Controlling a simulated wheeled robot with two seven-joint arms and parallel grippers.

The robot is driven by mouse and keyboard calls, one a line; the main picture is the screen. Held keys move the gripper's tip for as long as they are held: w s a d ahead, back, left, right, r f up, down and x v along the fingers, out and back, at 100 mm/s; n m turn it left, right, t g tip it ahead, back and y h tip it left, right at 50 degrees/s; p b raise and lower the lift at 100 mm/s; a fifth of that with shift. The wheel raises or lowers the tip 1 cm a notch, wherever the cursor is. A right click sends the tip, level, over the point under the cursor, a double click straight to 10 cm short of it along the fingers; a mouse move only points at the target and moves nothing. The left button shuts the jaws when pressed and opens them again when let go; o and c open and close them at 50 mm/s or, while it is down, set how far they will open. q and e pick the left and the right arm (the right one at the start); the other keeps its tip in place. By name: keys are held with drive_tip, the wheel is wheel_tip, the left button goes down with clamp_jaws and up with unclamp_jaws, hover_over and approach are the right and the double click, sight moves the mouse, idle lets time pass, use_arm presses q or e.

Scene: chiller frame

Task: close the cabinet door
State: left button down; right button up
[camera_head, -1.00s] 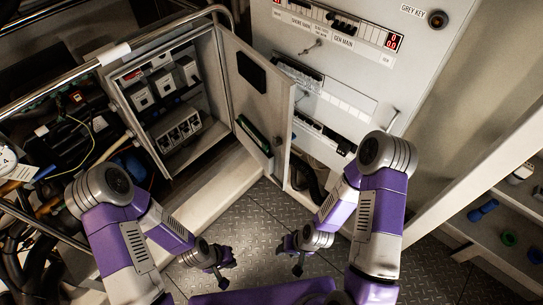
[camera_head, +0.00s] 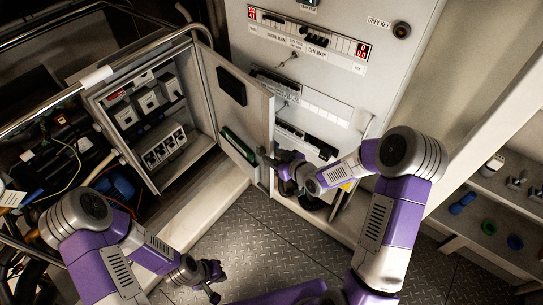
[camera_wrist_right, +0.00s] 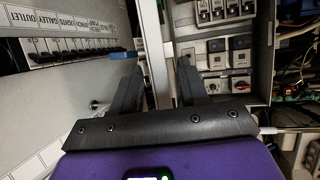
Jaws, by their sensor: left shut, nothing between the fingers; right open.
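The cabinet door (camera_head: 235,110) is a light grey panel, standing open, hinged beside the small cabinet (camera_head: 180,163) with its inner face showing. My right gripper (camera_head: 274,160) is at the door's free edge, on the right side. In the right wrist view the open fingers (camera_wrist_right: 157,82) are on either side of the upright door edge (camera_wrist_right: 155,50); whether they touch it I cannot tell. My left gripper (camera_head: 213,284) is shut and empty, low over the floor, away from the door.
A tall grey switch panel (camera_head: 345,70) stands behind the door. A metal rail (camera_head: 150,42) runs along the cabinet top. Cables and parts fill the left side. Shelves (camera_head: 470,240) stand at the right. The patterned metal floor (camera_head: 270,235) is clear in front.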

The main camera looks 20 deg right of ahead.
drive_tip(key=shift+x, duration=0.85)
clamp_jaws()
